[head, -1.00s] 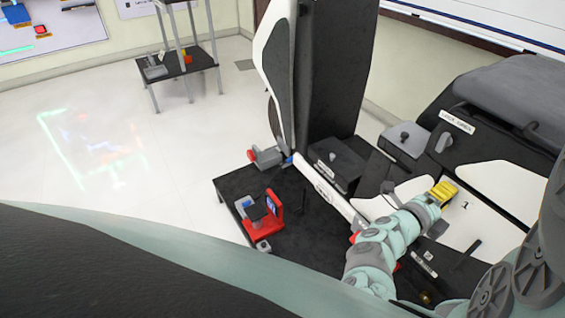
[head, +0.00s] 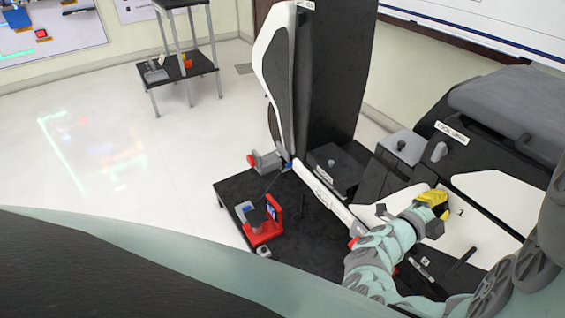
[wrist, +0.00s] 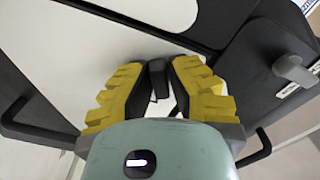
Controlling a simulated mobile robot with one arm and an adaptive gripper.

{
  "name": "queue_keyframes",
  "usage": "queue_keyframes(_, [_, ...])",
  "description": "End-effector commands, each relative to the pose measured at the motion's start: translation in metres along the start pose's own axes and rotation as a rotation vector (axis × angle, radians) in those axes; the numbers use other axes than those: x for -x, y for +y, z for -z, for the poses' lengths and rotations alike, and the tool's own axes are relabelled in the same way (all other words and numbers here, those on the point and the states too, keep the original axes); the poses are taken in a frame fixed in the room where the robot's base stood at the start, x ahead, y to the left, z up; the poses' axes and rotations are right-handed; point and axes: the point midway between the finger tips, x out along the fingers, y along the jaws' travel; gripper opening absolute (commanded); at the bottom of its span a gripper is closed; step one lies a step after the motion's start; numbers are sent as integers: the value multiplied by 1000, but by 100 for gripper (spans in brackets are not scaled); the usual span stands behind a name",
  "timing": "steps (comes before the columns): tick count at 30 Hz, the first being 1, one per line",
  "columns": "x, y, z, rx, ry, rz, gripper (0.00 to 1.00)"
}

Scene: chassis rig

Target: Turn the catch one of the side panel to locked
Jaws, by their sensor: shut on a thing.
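The side panel (head: 488,190) is a white panel with black trim on the right, marked with a small number. My gripper (head: 437,200), with yellow ribbed fingers, is down at the panel beside that number. In the wrist view my gripper (wrist: 158,85) is shut on a small dark catch (wrist: 157,72), which stands up between the fingertips. I take it for catch one. The fingers cover its sides, so I cannot tell its exact angle. The white panel (wrist: 75,45) lies behind it.
A grey knob (head: 439,151) stands beside a label on the dark housing; it also shows in the wrist view (wrist: 293,70). A dark bar (head: 461,262) lies near the panel's front. A red holder (head: 264,228) stands on the black platform (head: 232,192) to the left.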

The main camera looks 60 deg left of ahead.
Motion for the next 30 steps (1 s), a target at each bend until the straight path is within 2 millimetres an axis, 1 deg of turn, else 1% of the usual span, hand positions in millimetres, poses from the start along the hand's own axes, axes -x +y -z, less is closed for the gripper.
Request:
queue_keyframes(21, [0, 3, -1, 675, -12, -9, 0])
queue_keyframes(30, [-1, 3, -1, 901, -10, -6, 0])
